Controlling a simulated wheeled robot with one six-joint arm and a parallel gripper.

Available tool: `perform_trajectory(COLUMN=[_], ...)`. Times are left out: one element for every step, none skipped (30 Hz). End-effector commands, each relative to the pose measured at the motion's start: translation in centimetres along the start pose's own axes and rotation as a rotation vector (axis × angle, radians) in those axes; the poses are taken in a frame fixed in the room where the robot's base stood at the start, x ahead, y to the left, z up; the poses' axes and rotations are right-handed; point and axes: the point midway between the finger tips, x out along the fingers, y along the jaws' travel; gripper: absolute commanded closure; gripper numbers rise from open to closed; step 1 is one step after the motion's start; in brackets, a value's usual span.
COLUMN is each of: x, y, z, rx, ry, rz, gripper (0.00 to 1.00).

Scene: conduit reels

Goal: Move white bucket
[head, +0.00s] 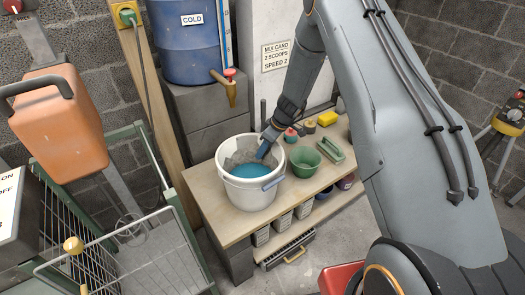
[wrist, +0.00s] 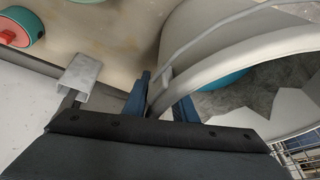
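The white bucket (head: 252,193) stands upright on the wooden bench, with grey material and blue liquid inside. My gripper (head: 264,150) reaches down at the bucket's back right rim. In the wrist view the two blue fingers of my gripper (wrist: 162,100) straddle the bucket's rim and wall (wrist: 240,72), one outside and one inside. I cannot tell whether they press on the wall. The handle wire also crosses close to the fingers there.
A green bowl (head: 304,162), a green tray (head: 331,149) and small tins stand right of the bucket on the bench (head: 222,222). A blue barrel (head: 185,42) with a tap stands behind. A wire cart (head: 150,255) is at left. My arm spans the right side.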

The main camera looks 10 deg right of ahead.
Motion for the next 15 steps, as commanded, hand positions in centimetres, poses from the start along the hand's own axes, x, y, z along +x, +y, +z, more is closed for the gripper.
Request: perform_trajectory(x=[0.0,-0.1,-0.2,-0.3,-0.6,-0.9,-1.2,-1.6,-2.1,-2.5,-3.0,-3.6,-4.0,-4.5,-5.0], y=[0.0,0.0,0.0,0.0,0.0,0.0,0.0,0.1,0.1,0.0,0.1,0.1,0.1,0.1,0.1], z=[-0.1,-0.1,-0.1,-0.1,-0.1,-0.2,-0.2,-0.2,-0.2,-0.1,-0.1,-0.2,-0.1,-0.1,-0.1], rx=[-0.001,-0.001,-0.001,-0.002,-0.002,-0.002,-0.002,-0.002,-0.002,-0.002,-0.002,-0.002,-0.001,-0.002,-0.002], ry=[0.000,0.000,0.001,0.001,0.001,0.002,0.002,0.002,0.002,0.001,0.002,0.002,0.002,0.002,0.001], rz=[0.000,0.000,0.000,0.001,0.001,0.001,0.001,0.001,0.002,0.002,0.002,0.003,0.002,0.002,0.001], gripper=[0.75,0.75,0.75,0.75,0.75,0.75,0.75,0.75,0.75,0.75,0.75,0.75,0.75,0.75,0.75])
